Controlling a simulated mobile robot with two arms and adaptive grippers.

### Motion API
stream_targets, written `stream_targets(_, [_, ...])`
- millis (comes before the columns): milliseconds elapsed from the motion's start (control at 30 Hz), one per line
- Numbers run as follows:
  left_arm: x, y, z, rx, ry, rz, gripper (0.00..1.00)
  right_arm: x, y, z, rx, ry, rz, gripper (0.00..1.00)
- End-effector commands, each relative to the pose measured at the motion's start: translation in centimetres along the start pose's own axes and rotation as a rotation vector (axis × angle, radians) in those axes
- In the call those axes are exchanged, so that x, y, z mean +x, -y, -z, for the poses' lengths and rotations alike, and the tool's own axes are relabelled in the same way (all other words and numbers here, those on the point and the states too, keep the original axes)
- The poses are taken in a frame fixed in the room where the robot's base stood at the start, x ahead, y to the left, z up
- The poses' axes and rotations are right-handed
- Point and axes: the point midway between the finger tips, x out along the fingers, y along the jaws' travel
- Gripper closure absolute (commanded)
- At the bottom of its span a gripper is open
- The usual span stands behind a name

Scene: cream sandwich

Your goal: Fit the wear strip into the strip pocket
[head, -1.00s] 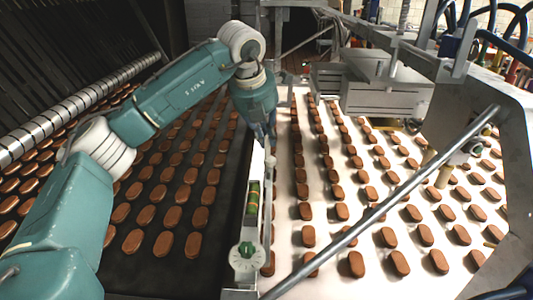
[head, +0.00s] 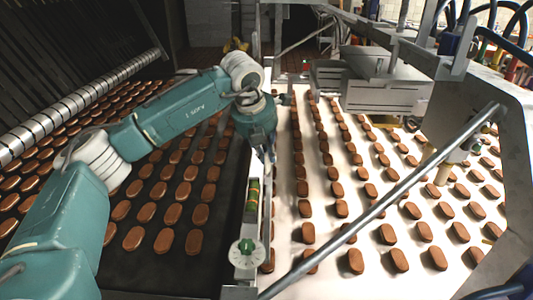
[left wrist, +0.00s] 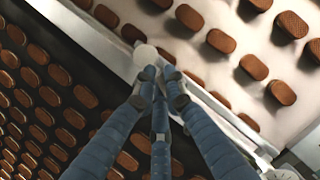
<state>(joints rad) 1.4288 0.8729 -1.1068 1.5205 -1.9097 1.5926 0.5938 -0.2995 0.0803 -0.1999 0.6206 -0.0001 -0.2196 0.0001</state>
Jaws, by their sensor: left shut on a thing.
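My left gripper (head: 271,155) hangs over the narrow pale rail (head: 252,222) between the dark belt and the white belt. In the left wrist view its blue-grey fingers (left wrist: 160,78) are closed together over the rail. A small whitish rounded piece (left wrist: 145,54) shows at the fingertips; it appears to be the end of the wear strip, gripped between them. The rest of the strip is hidden by the fingers. I cannot make out the strip pocket clearly, nor whether the piece touches the rail. My right gripper is not in view.
Brown oval biscuits lie in rows on the dark belt (head: 110,270) and the white belt (head: 320,228). A slanted metal bar (head: 390,198) crosses the right side.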

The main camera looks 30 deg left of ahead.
Motion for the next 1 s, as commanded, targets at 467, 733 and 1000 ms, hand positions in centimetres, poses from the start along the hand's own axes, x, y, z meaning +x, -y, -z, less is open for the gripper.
stream_targets(467, [0.2,0.0,0.1,0.001,0.0,0.0,0.71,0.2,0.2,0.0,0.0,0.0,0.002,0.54])
stream_targets(733, [-2.2,0.1,-0.4,0.0,0.005,0.002,0.71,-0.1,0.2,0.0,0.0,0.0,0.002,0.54])
stream_targets(1000, [-8.3,0.1,-0.4,0.0,0.004,0.002,0.71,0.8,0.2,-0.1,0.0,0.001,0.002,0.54])
